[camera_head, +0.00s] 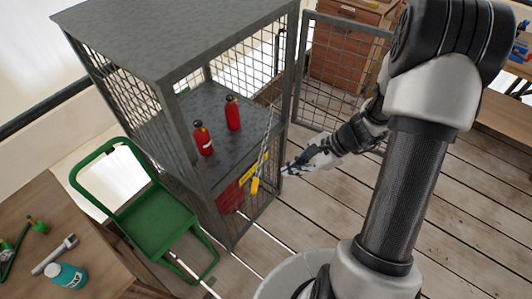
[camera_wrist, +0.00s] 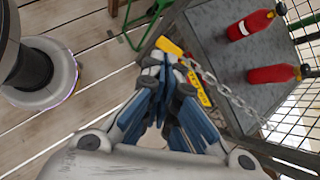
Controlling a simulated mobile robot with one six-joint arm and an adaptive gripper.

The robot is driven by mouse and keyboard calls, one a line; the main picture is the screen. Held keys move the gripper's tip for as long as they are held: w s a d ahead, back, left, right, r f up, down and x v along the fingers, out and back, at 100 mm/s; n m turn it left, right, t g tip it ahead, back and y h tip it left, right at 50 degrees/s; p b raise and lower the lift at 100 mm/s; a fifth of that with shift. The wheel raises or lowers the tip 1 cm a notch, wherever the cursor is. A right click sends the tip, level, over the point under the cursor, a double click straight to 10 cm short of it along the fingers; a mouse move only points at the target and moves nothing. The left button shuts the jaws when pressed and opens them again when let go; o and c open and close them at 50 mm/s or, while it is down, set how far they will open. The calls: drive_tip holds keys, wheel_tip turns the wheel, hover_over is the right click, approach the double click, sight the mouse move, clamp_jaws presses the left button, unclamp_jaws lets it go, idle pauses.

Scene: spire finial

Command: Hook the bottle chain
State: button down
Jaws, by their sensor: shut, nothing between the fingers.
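Two red bottles (camera_head: 203,138) stand on the grey shelf of the mesh cage (camera_head: 170,45); they also show in the wrist view, one near the top right (camera_wrist: 250,25) and one below it (camera_wrist: 274,73). A grey chain (camera_head: 265,148) hangs at the cage's open front; in the wrist view the chain (camera_wrist: 235,98) slants from beside my fingers to the lower right. A yellow piece (camera_head: 254,186) is at its lower end. My gripper (camera_head: 284,171) is shut and empty, just right of the chain. In the wrist view its blue fingers partly cover a yellow strip.
The cage's mesh door (camera_head: 340,75) stands open at the right. A wooden bench (camera_head: 60,225) holds tools and a teal can. The plank floor in front is clear.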

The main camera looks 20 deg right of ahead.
drive_tip(key=d+f+m+t, duration=0.1)
drive_tip(key=d+f+m, duration=0.3)
drive_tip(key=f, duration=0.3)
drive_tip(key=b+x, duration=0.1)
drive_tip(key=x, duration=0.5)
drive_tip(key=a+r+b+x, duration=0.1)
drive_tip(key=b+x, duration=0.1)
drive_tip(key=x, duration=0.5)
drive_tip(key=shift+w+a+r+m, duration=0.3)
drive_tip(key=shift+w+a+m, duration=0.05)
drive_tip(key=shift+w+m, duration=0.05)
